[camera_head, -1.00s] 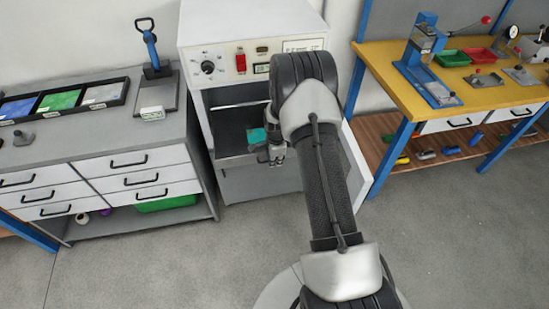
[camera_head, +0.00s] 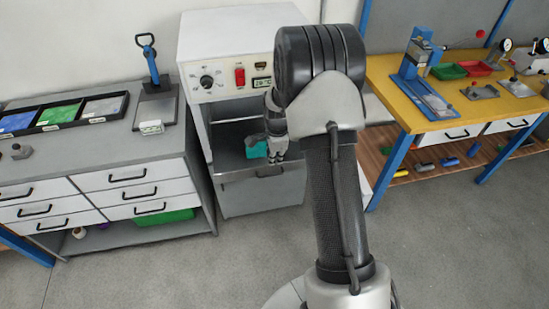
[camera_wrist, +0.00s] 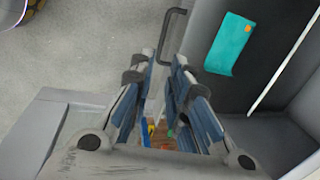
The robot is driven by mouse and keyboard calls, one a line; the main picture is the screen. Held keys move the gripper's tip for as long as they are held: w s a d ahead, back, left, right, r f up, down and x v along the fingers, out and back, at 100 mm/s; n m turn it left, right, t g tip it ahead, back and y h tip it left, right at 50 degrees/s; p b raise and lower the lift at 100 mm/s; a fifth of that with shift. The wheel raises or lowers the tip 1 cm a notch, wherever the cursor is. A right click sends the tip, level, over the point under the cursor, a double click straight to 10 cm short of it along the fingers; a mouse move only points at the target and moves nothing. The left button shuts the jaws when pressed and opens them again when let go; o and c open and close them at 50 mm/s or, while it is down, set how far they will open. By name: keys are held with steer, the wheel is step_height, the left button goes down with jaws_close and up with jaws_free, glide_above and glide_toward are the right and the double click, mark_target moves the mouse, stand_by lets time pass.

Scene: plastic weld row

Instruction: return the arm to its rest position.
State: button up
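My gripper (camera_head: 268,147) is in front of the open chamber of a white machine (camera_head: 226,62). In the wrist view, the two fingers of my gripper (camera_wrist: 164,62) are apart with nothing between them. A teal piece (camera_wrist: 230,43) lies on the dark chamber floor, to the right of the fingers and apart from them. It also shows in the head view (camera_head: 256,149), partly covered by my gripper. My arm is bent forward and hides the machine's right side.
A grey bench (camera_head: 100,150) with trays and a blue-handled tool (camera_head: 150,60) stands left. A yellow table (camera_head: 455,100) with fixtures stands right. A dark handle (camera_wrist: 170,35) is close to the fingers in the wrist view. The floor (camera_head: 450,240) at front right is clear.

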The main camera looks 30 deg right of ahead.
stand_by(0.3)
steer(key=s+a+r+n+t, duration=0.1)
steer(key=s+a+r+n, duration=0.35)
steer(key=r, duration=0.55)
steer(key=s+a+r+n, duration=0.4)
steer(key=a+r, duration=0.1)
steer(key=r, duration=0.5)
steer(key=s+a+r+n, duration=0.2)
steer(key=s+n, duration=0.2)
steer(key=s, duration=0.3)
steer(key=s+a+r+n+t, duration=0.1)
steer(key=s+a+r+n, duration=0.1)
steer(key=s, duration=0.6)
steer(key=s+a+r+n, duration=0.2)
steer(key=s+a+n, duration=0.1)
steer(key=s+n, duration=0.3)
steer(key=shift+s+a+n+y, duration=0.3)
steer(key=shift+s+n, duration=0.05)
steer(key=shift+s, duration=0.45)
